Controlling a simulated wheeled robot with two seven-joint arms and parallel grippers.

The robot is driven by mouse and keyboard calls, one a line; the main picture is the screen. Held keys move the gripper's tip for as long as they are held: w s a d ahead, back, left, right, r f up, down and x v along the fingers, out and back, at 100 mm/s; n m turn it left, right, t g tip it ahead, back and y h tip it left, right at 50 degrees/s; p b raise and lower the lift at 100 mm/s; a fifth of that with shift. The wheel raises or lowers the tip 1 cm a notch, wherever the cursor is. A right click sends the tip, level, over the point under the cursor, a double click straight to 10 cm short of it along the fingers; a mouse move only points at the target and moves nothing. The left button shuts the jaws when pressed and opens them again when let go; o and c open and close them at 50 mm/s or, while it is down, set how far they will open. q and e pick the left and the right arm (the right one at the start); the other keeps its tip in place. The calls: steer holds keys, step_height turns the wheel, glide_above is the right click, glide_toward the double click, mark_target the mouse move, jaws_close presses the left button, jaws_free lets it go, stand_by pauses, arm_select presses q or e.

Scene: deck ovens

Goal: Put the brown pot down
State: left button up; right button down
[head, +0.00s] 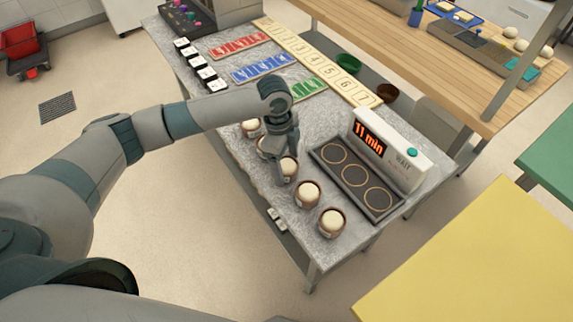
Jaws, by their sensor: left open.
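Several brown pots with cream, dome-like tops stand in a row along the near edge of the grey stone counter (330,105). The nearest pot (332,223) and the one behind it (307,195) are in clear view. A third brown pot (290,168) is at my left gripper (284,165), which points down over the row and is open. I cannot tell whether the fingers touch this pot. Two further pots (251,128) behind are partly covered by my arm and gripper. My right gripper is not in view.
A timer reading "11 min" (388,150) stands behind a dark tray with three rings (372,209), which look empty. Red (238,45), blue (263,66) and green (308,88) card strips and a numbered board (318,62) lie further back. A yellow table (470,265) is at right.

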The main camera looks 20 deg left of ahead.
mark_target(282, 163)
arm_select(q)
step_height(282, 163, up, 11)
steer(key=a+b, duration=0.1)
steer(key=b, duration=0.2)
steer(key=shift+a+r, duration=0.15)
steer(key=shift+w, duration=0.1)
stand_by(0.4)
